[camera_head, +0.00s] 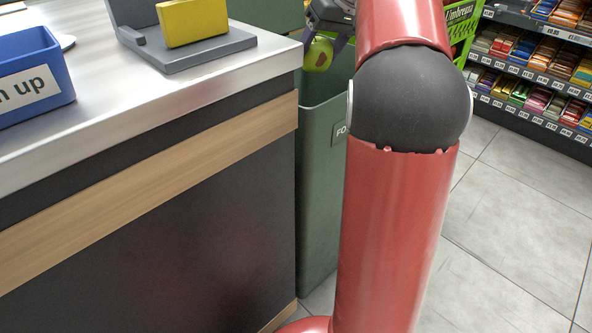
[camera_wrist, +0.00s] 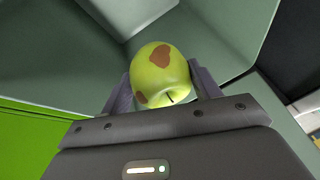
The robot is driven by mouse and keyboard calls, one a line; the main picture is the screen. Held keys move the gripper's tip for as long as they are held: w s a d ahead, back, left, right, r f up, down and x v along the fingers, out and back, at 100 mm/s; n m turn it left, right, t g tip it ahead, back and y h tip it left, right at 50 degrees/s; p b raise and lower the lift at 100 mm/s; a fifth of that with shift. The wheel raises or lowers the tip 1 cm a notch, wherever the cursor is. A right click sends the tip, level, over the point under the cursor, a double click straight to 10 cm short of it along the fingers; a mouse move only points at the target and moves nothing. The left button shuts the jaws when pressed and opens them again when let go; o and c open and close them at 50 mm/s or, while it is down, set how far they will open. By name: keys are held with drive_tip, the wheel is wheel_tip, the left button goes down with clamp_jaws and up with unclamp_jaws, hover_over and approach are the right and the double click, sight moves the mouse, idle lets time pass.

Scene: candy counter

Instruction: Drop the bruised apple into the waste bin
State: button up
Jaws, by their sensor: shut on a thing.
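The bruised apple (camera_head: 318,55) is yellow-green with brown patches. My gripper (camera_head: 326,42) is shut on it, and the apple hangs at the fingertips over the open top of the waste bin. In the wrist view the apple (camera_wrist: 160,75) sits between the two fingers (camera_wrist: 162,88), with two brown bruises showing. The waste bin (camera_head: 318,170) is a tall green box beside the counter, with a partly hidden label. In the wrist view the bin's inner walls (camera_wrist: 215,35) surround the apple. My arm hides the bin's right side in the head view.
The steel-topped counter (camera_head: 120,115) fills the left, its right edge close to the bin. On it are a blue bin (camera_head: 35,75) and a grey stand (camera_head: 190,52) with a yellow block (camera_head: 192,22). Candy shelves (camera_head: 540,60) stand at the back right. The floor at right is clear.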

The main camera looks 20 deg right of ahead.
drive_tip(key=o, duration=0.9)
drive_tip(key=p+v, duration=0.2)
drive_tip(key=v, duration=0.5)
drive_tip(key=shift+s+d+r+p, duration=0.1)
drive_tip(key=shift+r+p, duration=0.3)
